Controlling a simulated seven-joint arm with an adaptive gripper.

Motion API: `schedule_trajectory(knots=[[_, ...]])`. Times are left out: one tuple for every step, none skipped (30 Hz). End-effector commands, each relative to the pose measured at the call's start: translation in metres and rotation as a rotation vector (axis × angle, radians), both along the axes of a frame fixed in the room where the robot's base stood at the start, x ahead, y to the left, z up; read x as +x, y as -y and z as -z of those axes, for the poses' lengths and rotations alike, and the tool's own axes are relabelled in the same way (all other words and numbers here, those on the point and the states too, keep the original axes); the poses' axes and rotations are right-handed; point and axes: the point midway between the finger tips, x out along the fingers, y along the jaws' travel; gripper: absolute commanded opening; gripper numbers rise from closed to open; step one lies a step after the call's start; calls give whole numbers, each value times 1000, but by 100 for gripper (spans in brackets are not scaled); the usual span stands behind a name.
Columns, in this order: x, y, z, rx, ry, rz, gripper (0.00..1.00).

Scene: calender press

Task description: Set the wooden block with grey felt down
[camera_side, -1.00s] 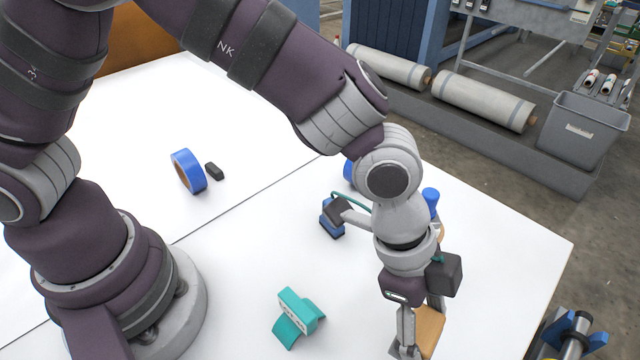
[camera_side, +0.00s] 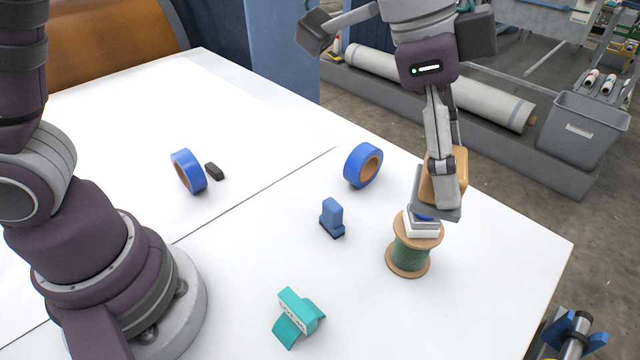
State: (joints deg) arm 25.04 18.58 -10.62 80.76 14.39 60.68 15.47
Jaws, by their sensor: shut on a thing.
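The wooden block (camera_side: 458,172) is orange-tan and is held upright by my gripper (camera_side: 441,198) at the right of the table. My gripper is shut on it; the fingers cover much of the block. A grey layer shows low by the fingertips, but I cannot tell felt from finger there. The block is over or in front of a green-wound spool (camera_side: 411,256) with wooden flanges, which stands upright on the table. A white piece with a blue part (camera_side: 422,228) sits on the spool, partly hidden by my gripper. I cannot tell whether the block touches it.
A blue tape roll (camera_side: 361,165), a blue block with a dark base (camera_side: 332,217) and a teal piece (camera_side: 297,315) stand left of the spool. Another blue roll (camera_side: 187,171) and a small black block (camera_side: 214,171) are farther left. The white table (camera_side: 500,300) is clear at front right.

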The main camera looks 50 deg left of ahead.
Motion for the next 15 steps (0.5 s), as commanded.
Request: schedule_trajectory(knots=[[10, -14, 0, 2, 2, -61, 17], [15, -23, 0, 3, 1, -101, 17], [23, -36, 0, 4, 1, -160, 17], [29, -47, 0, 4, 2, -207, 17], [34, -58, 0, 5, 1, -255, 17], [41, -74, 0, 6, 2, -322, 17], [46, -86, 0, 5, 3, -375, 17], [50, -99, 0, 5, 2, -427, 17], [54, -116, 0, 6, 2, -496, 17], [57, -129, 0, 6, 2, -547, 17], [59, -141, 0, 5, 3, -596, 17], [62, -157, 0, 4, 3, -660, 17], [63, -169, 0, 4, 3, -705, 17], [63, -180, 0, 2, 3, -749, 17], [63, -193, 0, 1, 4, -803, 17]])
